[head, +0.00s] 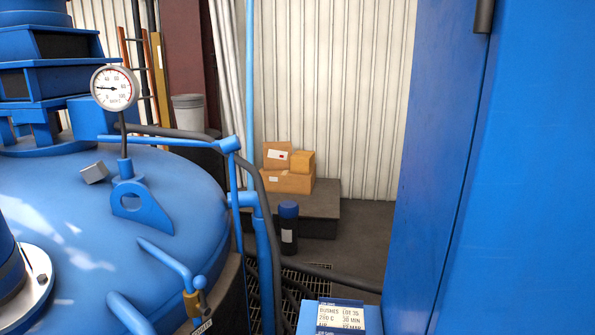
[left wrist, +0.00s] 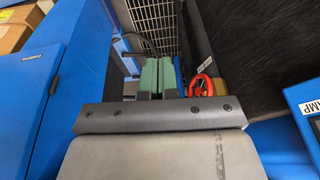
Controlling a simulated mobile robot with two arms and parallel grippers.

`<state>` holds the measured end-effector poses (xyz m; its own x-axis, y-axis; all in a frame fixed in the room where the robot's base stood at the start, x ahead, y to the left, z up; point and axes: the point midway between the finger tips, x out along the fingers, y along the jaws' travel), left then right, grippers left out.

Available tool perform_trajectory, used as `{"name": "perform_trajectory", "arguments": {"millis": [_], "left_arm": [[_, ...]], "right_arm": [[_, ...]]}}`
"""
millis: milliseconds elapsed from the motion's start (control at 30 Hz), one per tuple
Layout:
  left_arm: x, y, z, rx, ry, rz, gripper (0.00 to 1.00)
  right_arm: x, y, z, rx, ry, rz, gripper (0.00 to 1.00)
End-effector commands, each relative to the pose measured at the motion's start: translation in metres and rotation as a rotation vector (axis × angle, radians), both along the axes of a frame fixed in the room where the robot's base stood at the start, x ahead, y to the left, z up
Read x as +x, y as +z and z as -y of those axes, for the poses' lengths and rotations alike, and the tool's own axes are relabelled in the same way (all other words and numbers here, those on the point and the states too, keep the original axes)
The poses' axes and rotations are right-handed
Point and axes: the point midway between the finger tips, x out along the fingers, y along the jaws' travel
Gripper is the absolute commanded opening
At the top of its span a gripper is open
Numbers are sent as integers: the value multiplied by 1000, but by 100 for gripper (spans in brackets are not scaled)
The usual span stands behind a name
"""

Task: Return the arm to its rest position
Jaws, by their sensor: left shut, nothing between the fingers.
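My left gripper (left wrist: 158,75) shows in the left wrist view. Its two green-padded fingers are together, shut with nothing between them, beyond the dark wrist bracket. A red curved handle (left wrist: 206,76) and a tan part lie just to the right of the fingers; I cannot tell how far beyond them. No gripper or arm of mine shows in the head view. My right gripper is in neither view.
The blue furnace lid (head: 180,185) with a pressure gauge (head: 114,88) fills the left of the head view. A tall blue cabinet (head: 500,180) blocks the right. Cardboard boxes (head: 288,183) sit on a low platform behind. A floor grating (left wrist: 153,17) shows beyond the fingers.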

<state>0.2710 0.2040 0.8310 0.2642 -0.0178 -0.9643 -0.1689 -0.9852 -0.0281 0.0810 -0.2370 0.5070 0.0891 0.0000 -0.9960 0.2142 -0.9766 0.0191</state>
Motion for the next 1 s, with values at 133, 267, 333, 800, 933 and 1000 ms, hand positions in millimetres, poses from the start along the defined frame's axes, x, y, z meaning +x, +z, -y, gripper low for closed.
{"name": "perform_trajectory", "arguments": {"millis": [133, 267, 333, 800, 933, 1000], "left_arm": [[-2, -64, 1, 2, -6, -31, 0], [-16, -131, -1, 5, -12, -60, 0], [-29, -167, -2, 6, -15, -76, 0], [-166, -314, -26, 18, -37, -167, 0], [-184, -322, -30, 20, -40, -173, 0], [-188, -324, -31, 21, -41, -175, 0]], "right_arm": [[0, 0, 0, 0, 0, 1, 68], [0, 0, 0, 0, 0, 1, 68], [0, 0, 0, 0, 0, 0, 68], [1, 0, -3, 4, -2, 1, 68], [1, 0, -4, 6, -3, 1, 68], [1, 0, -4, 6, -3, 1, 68]]}}
